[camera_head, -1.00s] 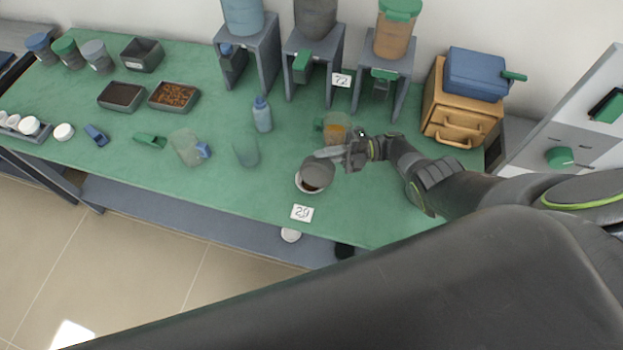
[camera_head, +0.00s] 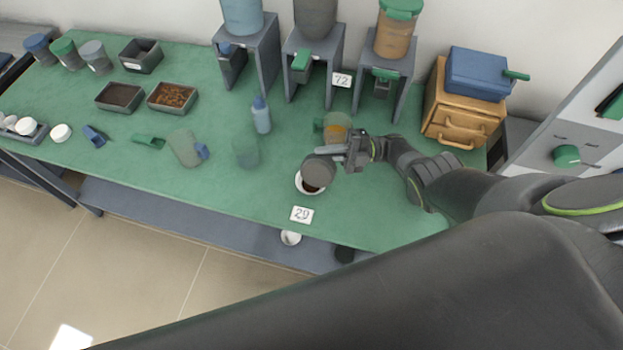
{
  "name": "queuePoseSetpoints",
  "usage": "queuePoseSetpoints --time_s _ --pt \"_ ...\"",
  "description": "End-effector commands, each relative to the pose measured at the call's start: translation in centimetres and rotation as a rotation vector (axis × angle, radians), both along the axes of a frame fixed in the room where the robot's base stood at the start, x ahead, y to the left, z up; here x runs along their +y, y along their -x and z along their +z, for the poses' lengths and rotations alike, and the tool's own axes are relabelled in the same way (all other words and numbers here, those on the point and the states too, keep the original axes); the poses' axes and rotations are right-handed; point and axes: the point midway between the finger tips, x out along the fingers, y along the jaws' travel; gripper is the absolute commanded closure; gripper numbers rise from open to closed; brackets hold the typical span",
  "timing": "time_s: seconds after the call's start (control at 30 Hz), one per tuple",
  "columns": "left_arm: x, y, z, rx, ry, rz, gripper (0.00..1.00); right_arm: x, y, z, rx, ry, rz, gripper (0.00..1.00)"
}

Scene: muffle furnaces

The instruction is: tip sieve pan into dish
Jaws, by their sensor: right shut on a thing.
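My right gripper (camera_head: 350,155) is shut on the grey sieve pan (camera_head: 318,168), at its side toward the arm. The pan is tilted steeply over the white dish (camera_head: 299,187), with its lower edge toward the dish. The dish stands on the green table near the front edge, and dark brown material shows inside it. The pan hides the back part of the dish; I cannot tell whether the two touch. My left gripper is not in view.
A card marked 29 (camera_head: 301,214) lies in front of the dish. A jug with orange contents (camera_head: 337,128) stands just behind the gripper. A clear beaker (camera_head: 246,151) and a blue bottle (camera_head: 261,115) stand to the left. A wooden drawer box (camera_head: 459,106) is at right.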

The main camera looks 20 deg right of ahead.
Motion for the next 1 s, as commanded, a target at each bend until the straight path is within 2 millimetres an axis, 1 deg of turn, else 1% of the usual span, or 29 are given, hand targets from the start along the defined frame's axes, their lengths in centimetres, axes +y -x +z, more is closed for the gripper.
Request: queuePoseSetpoints --time_s 0.03,0.1,0.27,0.53,0.8,0.9,1.0 --pt "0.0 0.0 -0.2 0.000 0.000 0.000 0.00 0.5 -0.3 0.0 -0.003 -0.002 0.002 1.00" --pt "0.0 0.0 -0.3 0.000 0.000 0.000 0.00 0.9 -0.6 0.0 -0.001 -0.001 0.001 1.00" --pt "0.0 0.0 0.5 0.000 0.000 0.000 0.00 -1.0 0.7 0.2 0.000 0.001 -0.001 1.00" --pt "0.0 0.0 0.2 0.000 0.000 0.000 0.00 -1.0 0.7 0.0 0.001 -0.002 0.000 1.00" --pt "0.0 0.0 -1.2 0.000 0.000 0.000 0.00 -0.4 -0.3 -0.5 0.052 -0.037 0.001 1.00" --pt "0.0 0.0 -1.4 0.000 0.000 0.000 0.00 -0.3 -0.6 -0.5 0.069 -0.050 0.001 1.00" --pt "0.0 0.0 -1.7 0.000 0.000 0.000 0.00 0.5 -1.2 -0.4 0.073 -0.053 0.002 1.00"
